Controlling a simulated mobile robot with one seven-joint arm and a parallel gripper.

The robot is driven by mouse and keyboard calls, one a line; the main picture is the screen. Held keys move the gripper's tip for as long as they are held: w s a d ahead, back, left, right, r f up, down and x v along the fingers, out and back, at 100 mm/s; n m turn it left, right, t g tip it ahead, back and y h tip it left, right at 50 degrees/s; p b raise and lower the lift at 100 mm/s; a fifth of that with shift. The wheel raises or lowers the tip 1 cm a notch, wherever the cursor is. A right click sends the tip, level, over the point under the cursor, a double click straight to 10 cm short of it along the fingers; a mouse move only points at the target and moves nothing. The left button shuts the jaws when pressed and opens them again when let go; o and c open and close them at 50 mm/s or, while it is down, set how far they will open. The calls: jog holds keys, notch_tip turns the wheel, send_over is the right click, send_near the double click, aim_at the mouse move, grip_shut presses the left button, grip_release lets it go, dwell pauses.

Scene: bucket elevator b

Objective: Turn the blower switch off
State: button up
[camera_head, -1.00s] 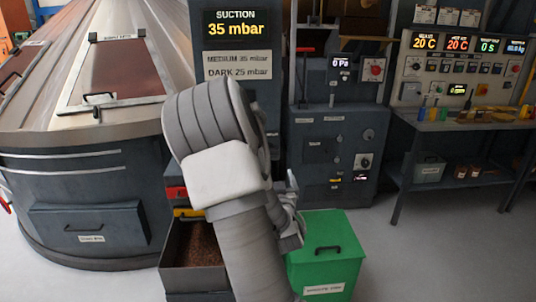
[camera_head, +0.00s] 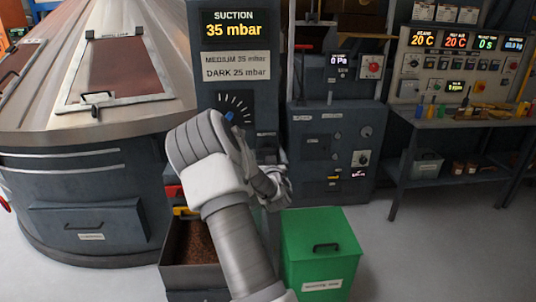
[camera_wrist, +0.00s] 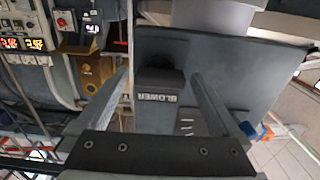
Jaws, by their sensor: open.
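The blower switch (camera_wrist: 158,80) is a dark, blocky knob on a grey panel in the wrist view. The label BLOWER (camera_wrist: 157,98) appears upside down beside it. My gripper (camera_wrist: 160,75) is open, its two fingers on either side of the switch in the picture; I cannot tell whether they touch it. In the head view my gripper (camera_head: 275,187) is in front of the lower part of the grey suction column (camera_head: 207,98). My arm hides the switch there. The switch's on or off position is not clear.
A suction display (camera_head: 235,30) reads 35 mbar, above a dial with a blue pointer (camera_head: 229,115). A green bin (camera_head: 320,250) and an open box of brown grains (camera_head: 190,272) stand below my arm. A grey control cabinet (camera_head: 335,150) is to the right, with a bench (camera_head: 450,122) beyond.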

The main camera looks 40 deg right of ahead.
jog(key=shift+c, duration=0.3)
jog(key=c, duration=1.2)
